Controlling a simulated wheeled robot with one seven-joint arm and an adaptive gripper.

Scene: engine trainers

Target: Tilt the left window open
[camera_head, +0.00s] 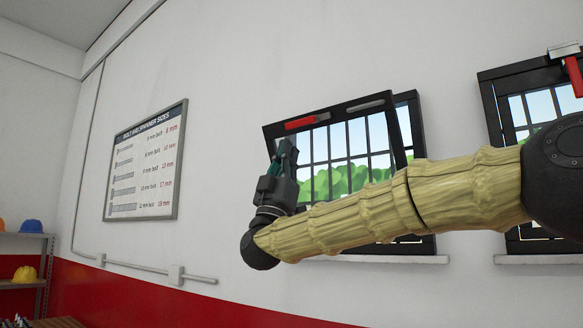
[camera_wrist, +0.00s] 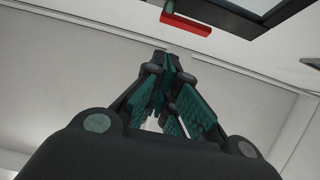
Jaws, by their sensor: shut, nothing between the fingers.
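The left window (camera_head: 379,104) has a black sash with a barred pane. Its top edge leans out from the frame (camera_head: 415,120) into the room, so it stands tilted. Its red handle (camera_head: 300,122) lies along the top rail, close to level. The handle also shows in the wrist view (camera_wrist: 187,22), above the fingers. My gripper (camera_head: 287,146) is beside the sash's upper left, just below the handle. In the wrist view its teal-padded fingers (camera_wrist: 164,62) are shut and empty, apart from the handle. My arm hides much of the lower window.
A second window (camera_head: 488,100) with a red handle (camera_head: 574,76) pointing down stands at the right. A white sill (camera_head: 385,259) juts out below the left window. A bolt-size chart (camera_head: 145,160) hangs on the left wall. Shelves with helmets (camera_head: 26,274) stand at far left.

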